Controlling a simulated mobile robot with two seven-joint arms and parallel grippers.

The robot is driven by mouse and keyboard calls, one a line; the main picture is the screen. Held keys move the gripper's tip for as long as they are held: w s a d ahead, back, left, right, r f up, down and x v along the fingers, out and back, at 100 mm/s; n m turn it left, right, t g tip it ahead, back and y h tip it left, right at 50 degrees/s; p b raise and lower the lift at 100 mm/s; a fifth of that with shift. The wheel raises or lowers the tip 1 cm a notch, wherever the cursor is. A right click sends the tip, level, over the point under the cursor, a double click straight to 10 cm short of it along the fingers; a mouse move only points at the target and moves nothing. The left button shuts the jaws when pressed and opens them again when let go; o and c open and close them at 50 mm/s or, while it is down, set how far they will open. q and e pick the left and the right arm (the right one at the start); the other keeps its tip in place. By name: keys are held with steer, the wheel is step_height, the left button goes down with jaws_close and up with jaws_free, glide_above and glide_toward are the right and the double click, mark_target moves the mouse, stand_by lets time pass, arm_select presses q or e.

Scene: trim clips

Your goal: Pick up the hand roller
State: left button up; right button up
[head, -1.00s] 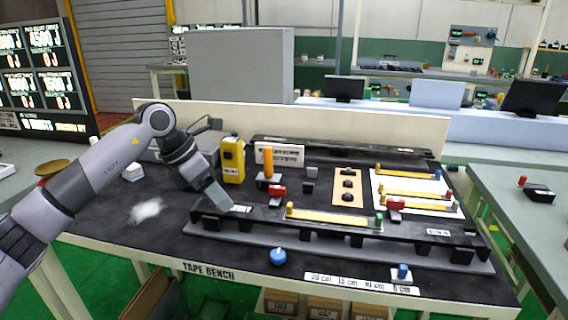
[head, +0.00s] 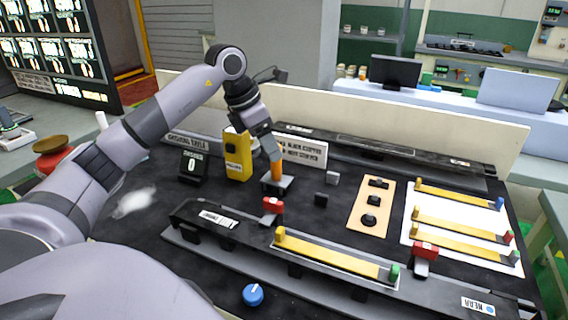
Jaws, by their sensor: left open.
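The hand roller, by its look the piece with the upright orange handle (head: 277,174), stands on the dark bench at a small grey block (head: 283,186). My left gripper (head: 270,154) points down at the top of the handle. Its jaws are open, and the upper part of the handle is hidden behind or between them. I cannot tell whether the fingers touch it. My right gripper is not in view.
A yellow device (head: 236,160) stands close left of the handle, with a white sign (head: 303,151) behind. A red clamp (head: 272,205) and a long dark rail (head: 210,217) lie in front. A tan board (head: 374,195) is to the right.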

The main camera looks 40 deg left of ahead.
mark_target(281, 166)
arm_select(q)
steer(key=x, duration=0.6)
steer(key=shift+w+d+f+p, duration=0.1)
steer(key=shift+f+p, duration=0.05)
steer(key=shift+p, duration=0.25)
jaws_close()
